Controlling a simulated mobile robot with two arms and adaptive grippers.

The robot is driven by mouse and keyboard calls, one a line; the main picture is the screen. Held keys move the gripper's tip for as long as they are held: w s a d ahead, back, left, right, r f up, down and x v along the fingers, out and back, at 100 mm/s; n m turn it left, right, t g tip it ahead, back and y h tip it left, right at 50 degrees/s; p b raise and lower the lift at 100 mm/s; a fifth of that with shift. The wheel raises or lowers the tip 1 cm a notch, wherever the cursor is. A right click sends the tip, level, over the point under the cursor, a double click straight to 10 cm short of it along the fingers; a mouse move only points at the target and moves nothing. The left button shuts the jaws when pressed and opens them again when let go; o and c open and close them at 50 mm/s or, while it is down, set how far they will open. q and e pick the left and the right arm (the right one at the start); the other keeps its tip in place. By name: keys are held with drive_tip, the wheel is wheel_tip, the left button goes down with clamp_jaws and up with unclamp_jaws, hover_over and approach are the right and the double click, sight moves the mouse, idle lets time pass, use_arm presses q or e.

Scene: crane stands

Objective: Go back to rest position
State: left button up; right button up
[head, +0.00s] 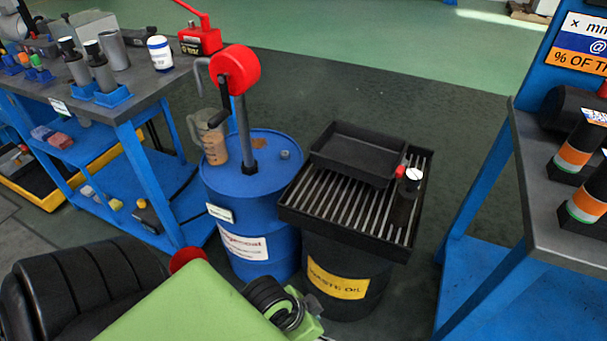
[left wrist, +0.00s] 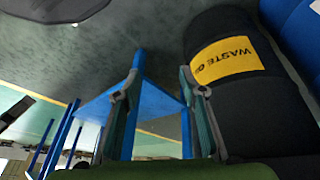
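My left gripper (left wrist: 160,76) shows in the left wrist view with its two fingers well apart and nothing between them. Behind the gap are a blue bench frame (left wrist: 158,108) and dark floor. The black waste oil drum (left wrist: 232,75) stands to the right of the fingers, apart from them as far as I can tell. In the head view my green arm covers the bottom middle, and the left gripper's fingers cannot be made out there. My right gripper is in neither view.
The waste oil drum (head: 345,288) carries a slatted tray (head: 300,205) with a black pan (head: 355,150). A blue drum (head: 228,195) with a red-topped pump and a jug (head: 213,143) stands beside it. Benches flank both sides (head: 135,95) (head: 545,205). Floor behind is clear.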

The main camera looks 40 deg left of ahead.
use_arm(q)
drive_tip(key=shift+s+a+f+n+g+y, duration=0.1)
drive_tip(key=shift+s+a+n+g+y, duration=0.05)
drive_tip(key=shift+s+a+n+y, duration=0.45)
drive_tip(key=shift+s+a+f+n+g+y, duration=0.15)
drive_tip(key=shift+s+a+n+y, duration=0.35)
drive_tip(key=shift+a, duration=0.3)
drive_tip(key=shift+r, duration=0.1)
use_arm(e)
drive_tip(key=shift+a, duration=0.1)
